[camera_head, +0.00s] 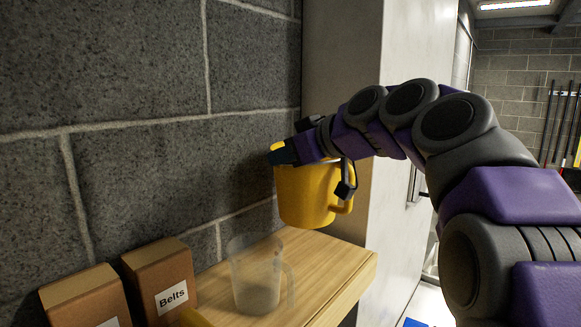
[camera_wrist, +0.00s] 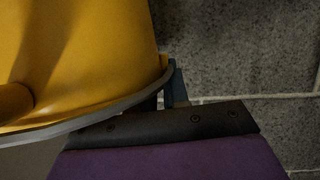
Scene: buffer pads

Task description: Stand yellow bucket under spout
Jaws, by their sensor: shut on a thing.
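The yellow bucket (camera_head: 306,194) has a side handle and hangs above the right part of a wooden shelf, apart from it and roughly upright. My gripper (camera_head: 283,153) is shut on its upper rim at the left side. In the wrist view the bucket (camera_wrist: 75,55) fills the upper left. My gripper's dark jaw (camera_wrist: 172,95) shows at its rim there. The bucket's inside is hidden. I cannot see a spout in either view.
The wooden shelf (camera_head: 335,268) runs along a grey block wall. A clear jug (camera_head: 256,275) stands on it below and left of the bucket. Two cardboard boxes, one marked Belts (camera_head: 162,282), stand further left. A yellow thing shows partly at the bottom edge. A pale cabinet (camera_head: 385,150) stands behind.

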